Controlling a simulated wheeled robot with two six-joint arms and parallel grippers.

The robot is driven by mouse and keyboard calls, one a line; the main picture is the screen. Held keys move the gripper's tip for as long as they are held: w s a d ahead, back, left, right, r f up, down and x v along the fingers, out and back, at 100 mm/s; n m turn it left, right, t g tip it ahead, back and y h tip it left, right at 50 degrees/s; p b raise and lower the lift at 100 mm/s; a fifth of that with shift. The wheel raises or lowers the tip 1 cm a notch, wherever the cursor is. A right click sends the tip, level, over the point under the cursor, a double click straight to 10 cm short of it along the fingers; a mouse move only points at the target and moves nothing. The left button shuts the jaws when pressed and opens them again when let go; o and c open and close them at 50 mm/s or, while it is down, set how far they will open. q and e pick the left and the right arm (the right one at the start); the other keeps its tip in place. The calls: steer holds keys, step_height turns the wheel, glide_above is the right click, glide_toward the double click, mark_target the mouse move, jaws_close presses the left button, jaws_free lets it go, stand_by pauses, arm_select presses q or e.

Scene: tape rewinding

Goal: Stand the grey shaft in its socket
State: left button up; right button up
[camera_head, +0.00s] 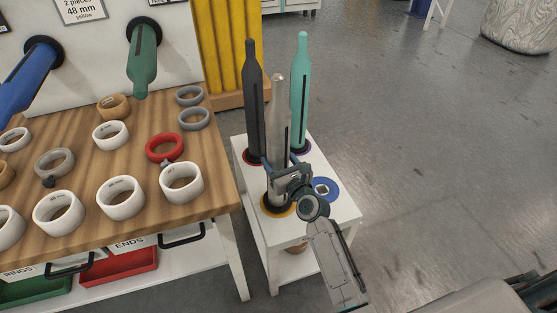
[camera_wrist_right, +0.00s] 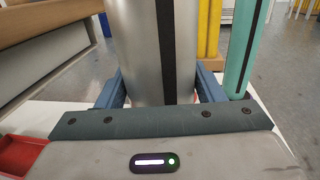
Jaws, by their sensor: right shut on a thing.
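The grey shaft (camera_head: 278,110) stands upright at the front left of the small white stand (camera_head: 340,212). My right gripper (camera_head: 284,172) is shut on its lower part. In the right wrist view the shaft (camera_wrist_right: 135,45) rises between the two blue fingers (camera_wrist_right: 165,88), with its dark stripe visible. The shaft's lower end is at the yellow-ringed socket (camera_head: 269,209); I cannot tell whether it is fully seated. My left gripper is not in view.
A black shaft (camera_head: 252,95) and a teal shaft (camera_head: 300,85) stand behind on the same stand. A blue-ringed socket (camera_head: 333,193) at its right is empty. A wooden table (camera_head: 90,175) with several tape rolls is at left. Grey floor (camera_head: 430,130) lies to the right.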

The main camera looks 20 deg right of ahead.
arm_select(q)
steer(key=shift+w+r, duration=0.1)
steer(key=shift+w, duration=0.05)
arm_select(e)
steer(key=shift+r, duration=0.25)
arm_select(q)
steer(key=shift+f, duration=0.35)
arm_select(e)
steer(key=shift+f, duration=0.35)
steer(key=o, duration=1.5)
steer(key=shift+c, duration=0.2)
steer(key=shift+s+f, duration=0.1)
steer(key=shift+f, duration=0.2)
steer(key=shift+r, duration=0.1)
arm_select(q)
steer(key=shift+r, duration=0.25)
arm_select(e)
steer(key=s+d, duration=0.1)
steer(key=s, duration=0.9)
steer(key=shift+s+d, duration=0.3)
steer(key=shift+d, duration=0.1)
